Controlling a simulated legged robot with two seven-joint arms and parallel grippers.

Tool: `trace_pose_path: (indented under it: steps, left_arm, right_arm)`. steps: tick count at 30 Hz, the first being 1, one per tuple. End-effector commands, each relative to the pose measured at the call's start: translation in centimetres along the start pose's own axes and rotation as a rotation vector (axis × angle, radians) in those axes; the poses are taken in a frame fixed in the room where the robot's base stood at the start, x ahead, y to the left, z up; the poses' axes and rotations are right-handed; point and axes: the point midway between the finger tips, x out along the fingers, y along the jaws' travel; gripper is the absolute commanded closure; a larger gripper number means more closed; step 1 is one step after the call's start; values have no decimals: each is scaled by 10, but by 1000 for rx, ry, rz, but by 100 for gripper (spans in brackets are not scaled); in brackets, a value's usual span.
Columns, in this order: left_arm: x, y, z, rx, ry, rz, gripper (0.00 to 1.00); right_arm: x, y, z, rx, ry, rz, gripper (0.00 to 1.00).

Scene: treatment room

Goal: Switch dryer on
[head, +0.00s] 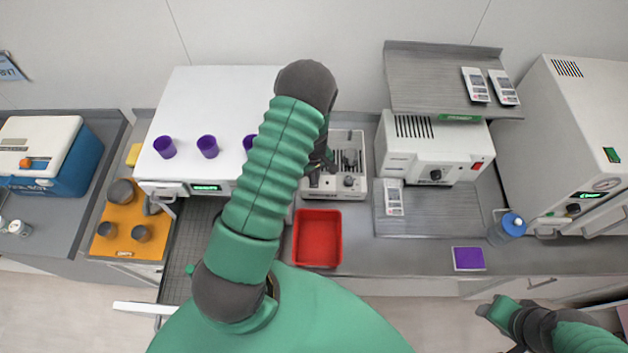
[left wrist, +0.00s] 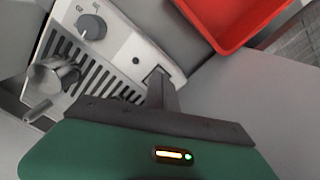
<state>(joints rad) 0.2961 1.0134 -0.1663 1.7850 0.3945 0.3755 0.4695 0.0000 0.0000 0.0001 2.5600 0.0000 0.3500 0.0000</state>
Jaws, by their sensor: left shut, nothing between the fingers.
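A low white machine (head: 357,180) with a slotted grille stands mid-counter; no label that I can read says which unit is the dryer. The left wrist view shows its front panel with a grey knob (left wrist: 92,27), a metal cylinder (left wrist: 52,75) and a small dark switch at the fingertip. My left gripper (left wrist: 160,85) is shut and empty, its tip at or just over that switch; contact cannot be told. In the head view my arm partly hides the machine. A white box (head: 435,150) with a red switch stands to its right. My right gripper (head: 497,308) is low at right, its jaws unclear.
A red tray (head: 318,239) sits just in front of the machine. Purple cups (head: 207,146) stand on a white unit at left. A blue-capped bottle (head: 507,229) and a purple pad (head: 468,258) are at right. Counter between tray and pad is clear.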

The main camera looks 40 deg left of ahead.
Motion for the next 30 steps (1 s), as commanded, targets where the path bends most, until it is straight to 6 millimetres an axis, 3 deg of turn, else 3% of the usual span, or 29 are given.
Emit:
trace_pose_path:
  steps: [11, 30]
  left_arm:
    - [3, 0, 0, 0, -1, 0, 100]
    - [-57, 0, 0, 0, 0, 0, 100]
  right_arm:
    - [2, 0, 0, 0, 0, 0, 56]
    - [-41, 0, -10, 0, 0, 0, 56]
